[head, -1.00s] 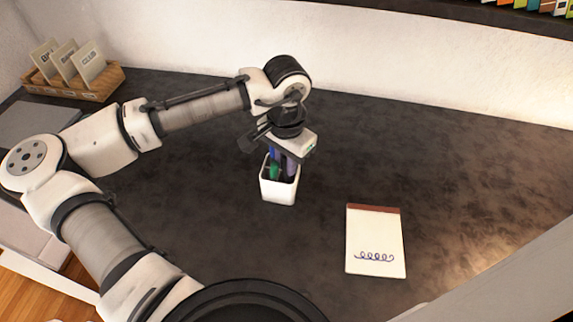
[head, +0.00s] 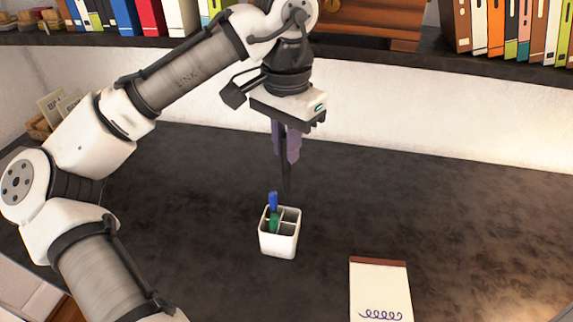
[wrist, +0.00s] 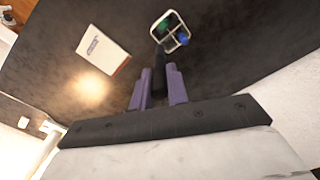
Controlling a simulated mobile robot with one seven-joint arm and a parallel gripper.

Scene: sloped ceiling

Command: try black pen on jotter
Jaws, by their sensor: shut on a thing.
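My gripper (head: 287,155) is shut on the black pen (head: 287,180), which hangs upright above the white pen holder (head: 279,245). In the wrist view the pen (wrist: 158,72) sits between the purple fingers (wrist: 158,85). The holder is divided into compartments. A blue pen (head: 272,201) and a green pen (head: 274,222) stand in it on the left side. The jotter (head: 380,290) lies flat to the right of the holder, with a brown top band and a blue looped scribble. It also shows in the wrist view (wrist: 104,53).
Bookshelves with binders (head: 515,35) run along the back wall above the dark desk (head: 450,215). A wooden card box (head: 40,126) stands at the far left. The desk between holder and jotter is clear.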

